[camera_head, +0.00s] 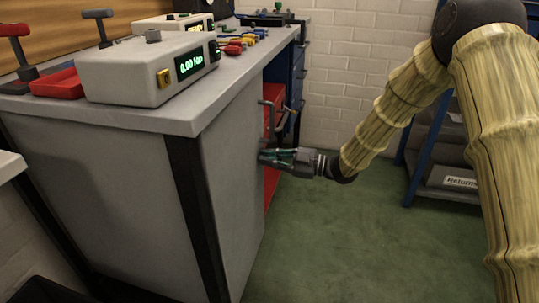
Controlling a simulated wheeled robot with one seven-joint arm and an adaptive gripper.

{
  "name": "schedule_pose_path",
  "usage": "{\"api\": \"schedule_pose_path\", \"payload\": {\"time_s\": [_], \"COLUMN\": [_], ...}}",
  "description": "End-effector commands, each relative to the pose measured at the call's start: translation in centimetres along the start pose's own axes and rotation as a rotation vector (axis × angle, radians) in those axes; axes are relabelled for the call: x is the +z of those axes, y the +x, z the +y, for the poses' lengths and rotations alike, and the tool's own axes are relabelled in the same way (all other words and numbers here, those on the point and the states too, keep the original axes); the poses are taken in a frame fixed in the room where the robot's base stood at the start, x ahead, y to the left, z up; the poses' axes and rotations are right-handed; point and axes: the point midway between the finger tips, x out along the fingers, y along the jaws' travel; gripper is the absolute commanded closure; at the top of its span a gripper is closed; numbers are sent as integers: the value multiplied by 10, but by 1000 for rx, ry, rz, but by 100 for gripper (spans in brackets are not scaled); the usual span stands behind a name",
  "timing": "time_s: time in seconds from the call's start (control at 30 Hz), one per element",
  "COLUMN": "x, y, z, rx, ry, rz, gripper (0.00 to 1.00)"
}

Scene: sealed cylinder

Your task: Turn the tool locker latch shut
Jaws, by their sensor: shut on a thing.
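The tool locker shows as a narrow red front (271,190) under the workbench, just past the grey side panel. Grey bar handles (270,108) stick out from this front above my gripper. My gripper (264,157) reaches in from the right, about level, with its tips at the red front. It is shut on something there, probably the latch. The held part is too small and too hidden by the fingers and the panel edge to make out. I cannot tell which way the latch is turned.
The grey workbench (215,100) stands at the left, with a metering box (125,78) and a red tray (58,84) on top. Blue drawers (298,75) are behind the locker. A blue shelf rack (424,135) stands at the right. The green floor (340,240) between is clear.

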Motion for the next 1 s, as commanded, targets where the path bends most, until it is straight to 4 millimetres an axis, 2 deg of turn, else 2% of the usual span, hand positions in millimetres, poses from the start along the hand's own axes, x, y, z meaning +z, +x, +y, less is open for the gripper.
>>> {"api": "schedule_pose_path", "payload": {"time_s": [0.7, 1.0], "x": [2, 3], "y": [0, 0], "z": [-3, -3], "rx": [-1, 0], "ry": [-673, -887], "rz": [-1, -1], "gripper": [100, 100]}}
